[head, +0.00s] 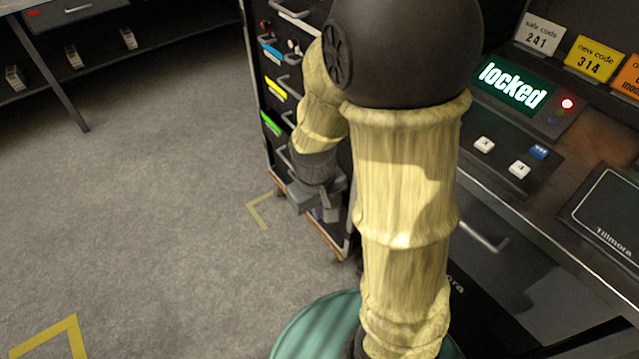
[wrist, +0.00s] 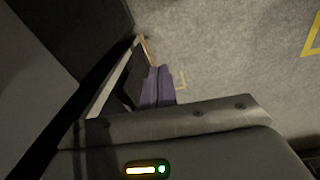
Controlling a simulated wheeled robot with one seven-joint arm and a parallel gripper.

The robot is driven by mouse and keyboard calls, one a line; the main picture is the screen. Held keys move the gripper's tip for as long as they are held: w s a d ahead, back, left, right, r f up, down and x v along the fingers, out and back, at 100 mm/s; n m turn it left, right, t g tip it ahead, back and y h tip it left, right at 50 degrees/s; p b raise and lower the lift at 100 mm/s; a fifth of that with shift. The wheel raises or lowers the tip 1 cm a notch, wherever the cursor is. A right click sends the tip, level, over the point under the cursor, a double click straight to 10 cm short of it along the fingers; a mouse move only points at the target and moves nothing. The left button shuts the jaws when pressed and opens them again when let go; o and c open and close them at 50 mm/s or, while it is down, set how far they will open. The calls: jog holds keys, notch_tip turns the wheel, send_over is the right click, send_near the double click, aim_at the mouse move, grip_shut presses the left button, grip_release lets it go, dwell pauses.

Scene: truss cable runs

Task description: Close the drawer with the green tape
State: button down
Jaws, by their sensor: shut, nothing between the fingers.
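The green tape (head: 270,124) is on the front of a low drawer in the dark cabinet in the head view, with a pale handle beside it. My arm covers part of that front, and I cannot tell how far the drawer stands out. My gripper (head: 320,213) is low beside the cabinet, below and to the right of the green tape. It is shut and empty. In the wrist view its purple fingertips (wrist: 157,88) are together, close to a pale cabinet edge (wrist: 113,80). I cannot tell whether they touch it.
Yellow tape (head: 275,88) and blue tape (head: 271,53) mark higher drawers. A console with a "locked" screen (head: 513,86) stands at the right. Grey carpet (head: 160,190) is clear on the left, with yellow floor marks. A workbench (head: 150,50) stands at the back left.

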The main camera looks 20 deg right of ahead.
jog(key=w+f+n+g+h, duration=0.1)
jog(key=w+f+n+h, duration=0.35)
jog(key=f, duration=0.25)
jog(key=w+f+n+g+h, duration=0.2)
jog(key=w+f+n+h, duration=0.1)
jog(key=f+n+h, duration=0.3)
jog(key=w+a+f+n+t+h, duration=0.3)
jog(key=w+a+n+t+h, duration=0.3)
jog(key=w+n+t, duration=0.1)
jog(key=shift+a+n+t+p, duration=0.35)
jog(key=shift+n+t, duration=0.15)
jog(key=shift+n, duration=0.35)
jog(key=shift+d+f, duration=0.1)
jog(key=b+x, duration=0.3)
jog(key=x, duration=1.1)
jog(key=shift+w+f, duration=0.1)
jog(key=shift+w, duration=0.05)
